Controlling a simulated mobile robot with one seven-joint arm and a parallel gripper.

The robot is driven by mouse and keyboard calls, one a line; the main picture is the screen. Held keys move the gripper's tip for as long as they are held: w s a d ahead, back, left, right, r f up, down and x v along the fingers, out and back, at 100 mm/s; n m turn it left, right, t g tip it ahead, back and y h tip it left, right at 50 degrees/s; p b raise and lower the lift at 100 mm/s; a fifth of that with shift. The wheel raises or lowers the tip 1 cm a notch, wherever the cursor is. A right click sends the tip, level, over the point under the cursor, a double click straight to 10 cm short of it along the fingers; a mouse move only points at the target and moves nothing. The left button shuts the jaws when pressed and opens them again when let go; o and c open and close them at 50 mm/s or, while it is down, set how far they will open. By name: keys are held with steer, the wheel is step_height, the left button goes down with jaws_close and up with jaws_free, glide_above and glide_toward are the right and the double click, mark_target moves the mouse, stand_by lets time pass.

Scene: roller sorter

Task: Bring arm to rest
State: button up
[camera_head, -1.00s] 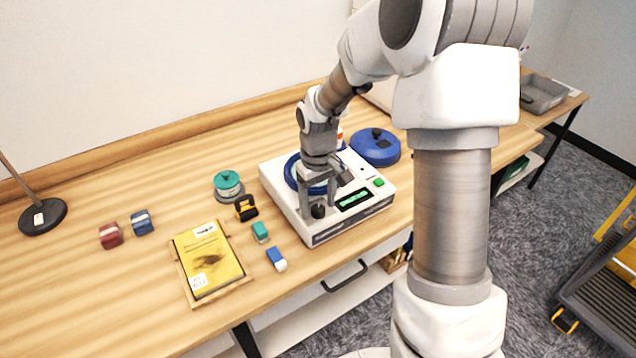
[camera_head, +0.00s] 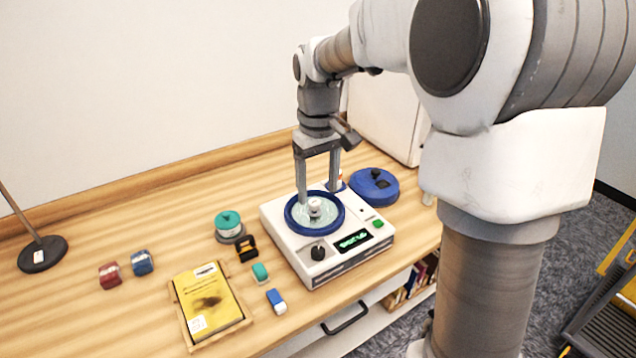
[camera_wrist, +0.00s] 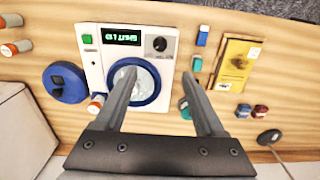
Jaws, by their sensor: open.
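My gripper (camera_head: 319,182) is open and empty. In the head view it points down over the white roller sorter machine (camera_head: 290,262), and its fingers overlap the machine's blue-rimmed round bowl (camera_head: 331,226) in the picture. The machine has a lit green display, a dark knob (camera_head: 317,252) and a green button. In the wrist view the two fingers (camera_wrist: 167,90) are spread wide with nothing between them, and the bowl (camera_wrist: 143,98) shows partly behind the left finger. The exact height of the fingertips above the bowl is hard to tell.
A blue round lid (camera_head: 374,186) lies behind the machine. To its left are a green-topped round container (camera_head: 228,222), small blocks, a yellow book (camera_head: 208,302) in a tray and a lamp base (camera_head: 43,254). A white box stands at the back right. The front left tabletop is clear.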

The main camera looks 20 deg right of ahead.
steer(key=s+r+m+t, duration=0.1)
steer(key=s+r+t, duration=0.1)
steer(key=s, duration=0.8)
steer(key=s+r+m+t, duration=0.2)
steer(key=s+r+t, duration=0.1)
steer(key=s, duration=0.8)
steer(key=shift+r+t, duration=0.2)
steer(key=shift+t, duration=0.1)
steer(key=shift+s, duration=0.1)
